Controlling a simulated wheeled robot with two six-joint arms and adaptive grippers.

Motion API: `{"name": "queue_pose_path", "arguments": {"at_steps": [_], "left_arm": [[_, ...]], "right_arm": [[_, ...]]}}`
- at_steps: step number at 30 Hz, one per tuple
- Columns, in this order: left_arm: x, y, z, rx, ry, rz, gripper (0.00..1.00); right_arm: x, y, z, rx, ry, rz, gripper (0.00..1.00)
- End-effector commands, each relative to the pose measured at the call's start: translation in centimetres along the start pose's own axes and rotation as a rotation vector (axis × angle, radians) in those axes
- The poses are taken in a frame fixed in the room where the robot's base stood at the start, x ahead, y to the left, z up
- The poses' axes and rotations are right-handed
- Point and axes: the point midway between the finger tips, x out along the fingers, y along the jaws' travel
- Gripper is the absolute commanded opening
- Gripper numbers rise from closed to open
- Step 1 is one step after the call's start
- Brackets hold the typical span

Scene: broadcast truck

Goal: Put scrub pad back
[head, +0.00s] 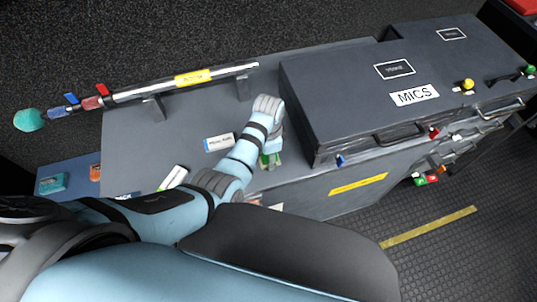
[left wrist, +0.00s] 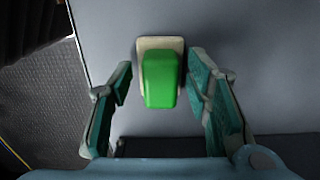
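A green block on a beige base (left wrist: 161,82), which I take to be the scrub pad, stands on the grey surface in the left wrist view. My left gripper (left wrist: 160,68) is open, with one teal finger on each side of it and a gap on both sides. In the head view my left gripper (head: 268,160) points down near the front edge of the grey counter (head: 130,140). Only a little green shows there, and my arm hides most of that spot. My right gripper is not in view.
A dark case marked MICS (head: 345,85) stands to the right of the gripper. A white labelled block (head: 219,142) lies to the left. A blue tray (head: 75,184) holds a teal block (head: 52,184).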

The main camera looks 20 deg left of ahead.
Motion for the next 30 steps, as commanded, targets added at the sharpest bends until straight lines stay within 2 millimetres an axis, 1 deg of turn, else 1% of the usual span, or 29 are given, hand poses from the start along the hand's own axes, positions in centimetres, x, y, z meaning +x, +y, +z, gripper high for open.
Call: {"name": "queue_pose_path", "arguments": {"at_steps": [4, 7, 8, 11, 12, 15, 18, 19, 21, 23, 30], "left_arm": [[-0.1, 0.0, 0.0, 0.0, 0.0, 0.0, 0.44], [-1.3, 0.0, -0.1, 0.0, 0.001, -0.001, 0.44], [-1.9, 0.0, -0.1, 0.0, 0.002, -0.001, 0.44], [-4.7, 0.0, -0.1, 0.0, 0.004, -0.002, 0.44], [-5.9, -0.1, -0.1, 0.0, 0.004, -0.003, 0.44], [-8.7, -0.1, -0.1, 0.0, 0.003, -0.003, 0.44], [-10.9, -0.1, -0.1, 0.0, 0.002, -0.003, 0.44], [-11.3, -0.1, -0.1, 0.0, 0.002, -0.002, 0.44], [-12.1, 0.0, -0.1, 0.001, 0.001, -0.001, 0.44], [-12.4, 0.0, -0.1, 0.001, 0.0, 0.001, 0.44], [-12.3, 0.0, 0.0, 0.001, 0.0, 0.0, 0.44]], "right_arm": [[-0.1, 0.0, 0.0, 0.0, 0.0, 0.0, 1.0], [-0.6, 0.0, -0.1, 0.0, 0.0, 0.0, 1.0], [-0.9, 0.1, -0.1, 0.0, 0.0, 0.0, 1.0], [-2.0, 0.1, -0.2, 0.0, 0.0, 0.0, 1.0], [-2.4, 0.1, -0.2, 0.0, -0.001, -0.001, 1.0], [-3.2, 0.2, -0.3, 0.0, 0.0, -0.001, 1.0], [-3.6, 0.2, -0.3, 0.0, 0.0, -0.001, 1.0], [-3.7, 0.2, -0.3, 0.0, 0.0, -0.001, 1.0], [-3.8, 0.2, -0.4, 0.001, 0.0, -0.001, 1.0], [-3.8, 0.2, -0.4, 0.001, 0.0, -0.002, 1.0], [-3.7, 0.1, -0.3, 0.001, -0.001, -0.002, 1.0]]}}
